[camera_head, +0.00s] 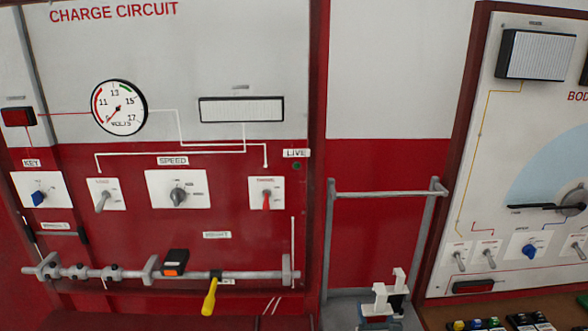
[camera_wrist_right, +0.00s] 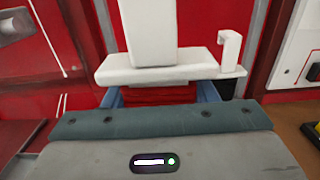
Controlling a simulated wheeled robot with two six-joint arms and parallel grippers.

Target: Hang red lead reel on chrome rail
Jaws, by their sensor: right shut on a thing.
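The chrome rail (camera_head: 388,194) runs level between two grey uprights, in front of the red and white panel right of centre in the head view. My right gripper (camera_head: 388,311) is low in front of the uprights, below the rail. It is shut on the reel, whose white hooked frame (camera_head: 383,291) stands upright and apart from the rail. In the right wrist view the white frame (camera_wrist_right: 160,68) fills the upper middle, and a red part (camera_wrist_right: 160,95) shows below it between the blue fingers. The rest of the reel is hidden. My left gripper is not in view.
A grey clamp rail (camera_head: 205,275) at lower left carries a black and orange block (camera_head: 174,262) and a yellow-handled tool (camera_head: 210,296). The CHARGE CIRCUIT panel (camera_head: 230,60) stands left, another trainer board (camera_head: 483,130) right. The space just below the chrome rail looks clear.

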